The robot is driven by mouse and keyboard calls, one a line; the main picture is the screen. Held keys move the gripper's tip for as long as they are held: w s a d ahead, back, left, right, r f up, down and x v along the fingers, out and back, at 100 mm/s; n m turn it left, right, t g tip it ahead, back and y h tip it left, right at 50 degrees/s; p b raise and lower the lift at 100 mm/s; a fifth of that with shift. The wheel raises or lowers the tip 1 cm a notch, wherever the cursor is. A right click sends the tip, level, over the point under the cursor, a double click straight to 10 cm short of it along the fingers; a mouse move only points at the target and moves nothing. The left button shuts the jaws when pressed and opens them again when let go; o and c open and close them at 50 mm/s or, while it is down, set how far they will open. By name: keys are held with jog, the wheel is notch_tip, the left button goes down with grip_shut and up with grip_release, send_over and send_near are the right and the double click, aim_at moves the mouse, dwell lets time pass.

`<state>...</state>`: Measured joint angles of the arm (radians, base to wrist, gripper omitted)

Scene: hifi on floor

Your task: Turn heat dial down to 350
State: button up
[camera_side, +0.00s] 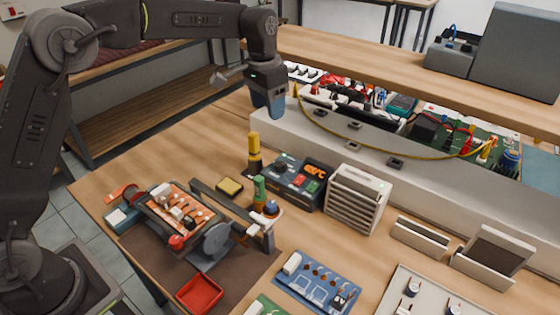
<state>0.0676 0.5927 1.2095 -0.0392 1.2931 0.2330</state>
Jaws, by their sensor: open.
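The heat station (299,182) is a dark box on the bench, left of a pale slatted box. A round dark heat dial (280,167) sits at the left of its face. A display with orange-red digits (315,172) is at the right; the digits are too small to read surely. Coloured buttons lie below it. My gripper (268,108) points down, open, with nothing seen between its fingers. In the picture it is above the station and apart from the dial. The dial's pointer mark is too small to make out.
Screwdrivers with yellow (253,143) and green (259,190) handles stand left of the station. A slatted box (357,197) stands close on its right. A circuit board in a holder (180,211) is at the left. A shelf (400,75) runs behind.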

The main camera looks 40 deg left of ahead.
send_near(280, 163)
jog(key=shift+g, duration=0.3)
jog(key=f, duration=0.9)
jog(key=shift+w+d+f, duration=0.1)
jog(key=shift+d, duration=0.1)
jog(key=c, duration=0.9)
jog(key=shift+c, duration=0.2)
jog(key=n, duration=0.3)
jog(key=shift+n, duration=2.2)
